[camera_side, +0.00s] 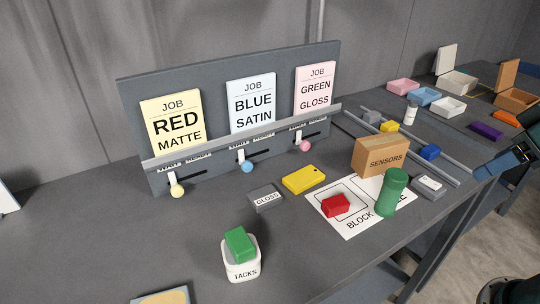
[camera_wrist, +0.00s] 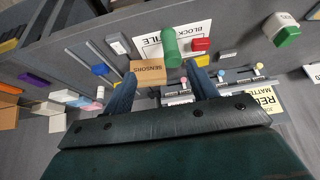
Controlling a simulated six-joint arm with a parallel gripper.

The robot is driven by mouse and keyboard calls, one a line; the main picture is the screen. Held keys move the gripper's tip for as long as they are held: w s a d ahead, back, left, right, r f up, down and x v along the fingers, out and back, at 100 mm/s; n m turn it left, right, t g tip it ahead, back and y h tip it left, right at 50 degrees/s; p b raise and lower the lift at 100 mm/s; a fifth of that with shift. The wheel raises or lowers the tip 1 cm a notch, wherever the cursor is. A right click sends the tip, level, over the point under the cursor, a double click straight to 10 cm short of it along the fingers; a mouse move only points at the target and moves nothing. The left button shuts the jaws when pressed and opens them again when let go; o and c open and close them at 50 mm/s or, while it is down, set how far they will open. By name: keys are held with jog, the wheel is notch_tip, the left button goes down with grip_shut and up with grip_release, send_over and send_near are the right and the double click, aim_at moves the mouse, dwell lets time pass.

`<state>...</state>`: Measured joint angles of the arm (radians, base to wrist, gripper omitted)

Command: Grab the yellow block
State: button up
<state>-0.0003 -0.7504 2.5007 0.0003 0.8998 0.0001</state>
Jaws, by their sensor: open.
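A small yellow block (camera_side: 389,127) lies at the back right of the near table in the side view, beside a grey piece and behind the SENSORS box. In the wrist view a bit of the yellow block (camera_wrist: 116,85) shows close to the left finger. My gripper (camera_wrist: 167,72) is open, with nothing held between its two blue fingers. In the side view my gripper (camera_side: 487,170) is at the right edge, partly cut off, well to the right of the yellow block.
A cardboard SENSORS box (camera_side: 380,156), green cylinder (camera_side: 391,192), red block (camera_side: 336,205) and blue block (camera_side: 430,152) stand around. Metal rails (camera_side: 425,160) run along the right. A job board (camera_side: 220,149) with cards stands behind. The table's left part is mostly clear.

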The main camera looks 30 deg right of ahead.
jog(key=w+d+r+m+g, duration=0.1)
jog(key=w+d+r+m, duration=0.2)
jog(key=w, duration=0.5)
jog(key=w+d+r+m+g, duration=0.1)
jog(key=w+d+r+m, duration=0.15)
jog(key=w, duration=0.45)
jog(key=w+d+r+m+g, duration=0.15)
jog(key=w+d+m, duration=0.25)
jog(key=w, duration=0.4)
jog(key=w+d+f+m+g, duration=0.2)
jog(key=w+d+f+m, duration=0.6)
jog(key=w+d+f, duration=0.4)
jog(key=w+d, duration=0.2)
jog(key=d, duration=0.2)
jog(key=shift+w+d+f, duration=0.25)
jog(key=shift+w+f, duration=0.1)
jog(key=shift+f, duration=0.05)
jog(key=shift+m, duration=0.25)
send_over(390, 124)
jog(key=shift+d+f, duration=0.15)
jog(key=shift+f, duration=4.15)
jog(key=shift+f, duration=0.1)
